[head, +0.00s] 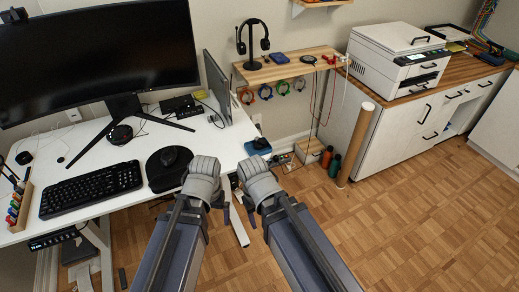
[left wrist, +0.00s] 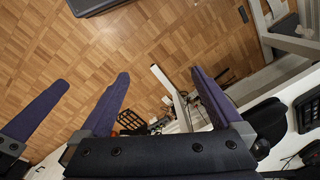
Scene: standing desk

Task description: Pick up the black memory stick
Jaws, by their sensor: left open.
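A small black oblong thing (head: 122,278) lies on the wood floor at the lower left of the head view. It also shows as a small dark piece (left wrist: 243,14) at the top of the left wrist view. I cannot tell whether it is the memory stick. No memory stick is clearly seen on the desk. My left gripper (head: 222,205) is at the desk's right front corner; its two purple fingers (left wrist: 160,80) are apart with nothing between them. My right gripper (head: 247,205) is close beside it, to the right, mostly hidden by its own wrist.
A cardboard tube (head: 356,143) stands near the white cabinet (head: 408,120). The floor (head: 400,220) at right is clear.

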